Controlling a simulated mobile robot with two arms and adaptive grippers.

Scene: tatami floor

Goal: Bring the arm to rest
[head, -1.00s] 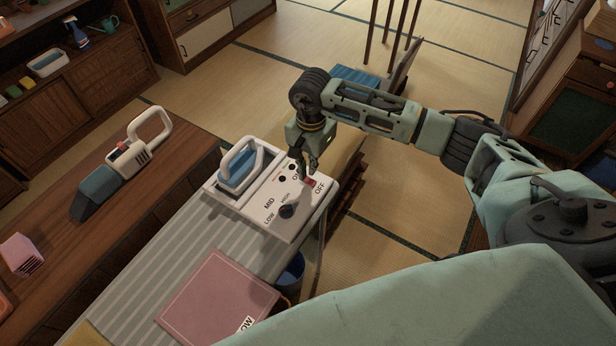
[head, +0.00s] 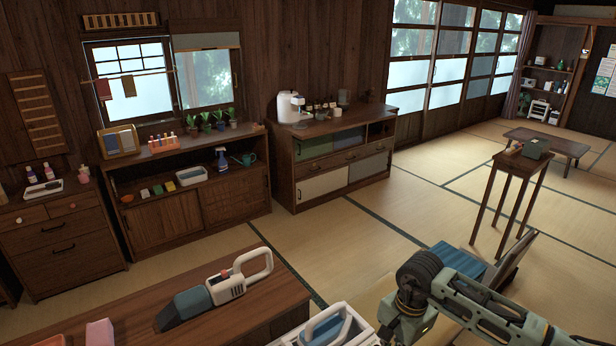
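My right arm (head: 480,310) comes in from the lower right in the head view. Its dark wrist joint (head: 420,275) is bent, and the part below it points down at the bottom edge. The fingertips of my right gripper are cut off by the frame, so its opening does not show. Just left of it is the white device with a blue insert (head: 325,330), mostly cut off at the bottom. A gap shows between the visible wrist and this device. My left arm and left gripper are not in view.
A handheld vacuum (head: 222,290) lies on the wooden counter (head: 265,310) at lower left. A blue-seated chair (head: 460,262) stands just behind my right arm. A tall narrow table (head: 513,166) is farther right. Open tatami (head: 350,240) lies between the counter and the back cabinets (head: 340,160).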

